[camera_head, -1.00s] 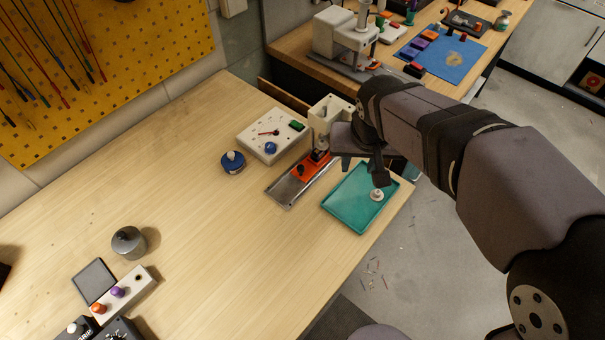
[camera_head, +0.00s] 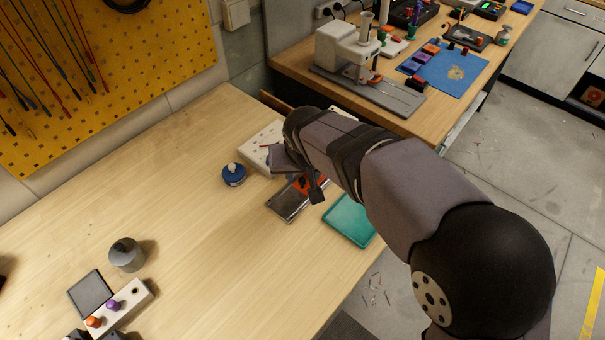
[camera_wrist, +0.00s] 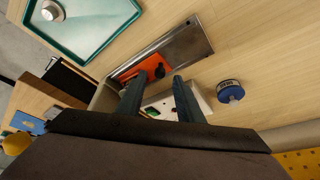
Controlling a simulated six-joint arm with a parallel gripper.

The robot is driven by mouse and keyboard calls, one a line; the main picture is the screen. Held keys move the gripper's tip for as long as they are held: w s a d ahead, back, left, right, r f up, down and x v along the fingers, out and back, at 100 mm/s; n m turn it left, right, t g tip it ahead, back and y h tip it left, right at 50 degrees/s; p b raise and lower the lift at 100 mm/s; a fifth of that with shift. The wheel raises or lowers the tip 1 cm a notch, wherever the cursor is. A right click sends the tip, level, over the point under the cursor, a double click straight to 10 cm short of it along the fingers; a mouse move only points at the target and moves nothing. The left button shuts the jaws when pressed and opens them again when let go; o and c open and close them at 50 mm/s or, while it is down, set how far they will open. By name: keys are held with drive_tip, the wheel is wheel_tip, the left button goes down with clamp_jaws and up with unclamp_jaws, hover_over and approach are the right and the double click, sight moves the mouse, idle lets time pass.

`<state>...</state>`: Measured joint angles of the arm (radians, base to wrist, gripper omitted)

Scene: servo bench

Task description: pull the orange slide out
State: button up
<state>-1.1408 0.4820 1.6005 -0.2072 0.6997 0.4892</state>
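The orange slide (camera_wrist: 148,73) lies in a grey metal track (camera_wrist: 188,48), towards the track's end by the white housing. A dark knob (camera_wrist: 160,71) stands on it. In the head view the slide (camera_head: 308,184) is partly hidden by my gripper. My gripper (camera_wrist: 157,76) is open and empty, its two fingers spread. In the wrist view the knob appears between the fingertips; I cannot tell whether they are down at its height. The track's bare end (camera_head: 286,205) points to the front left in the head view.
A teal tray (camera_head: 348,222) holding a white round part (camera_wrist: 52,11) lies beside the track. A blue round container (camera_head: 233,175) stands left of it. A white panel (camera_head: 258,148) with controls is behind, partly hidden by my arm. The table's left middle is clear.

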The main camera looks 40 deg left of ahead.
drive_tip(key=shift+x, duration=1.25)
clamp_jaws()
drive_tip(key=s+b, duration=0.2)
drive_tip(key=s, duration=0.6)
drive_tip(key=shift+b, duration=0.35)
drive_tip(key=shift+s, duration=0.1)
unclamp_jaws()
drive_tip(key=b+v, duration=0.1)
drive_tip(key=v, duration=0.6)
drive_tip(key=shift+r, duration=0.15)
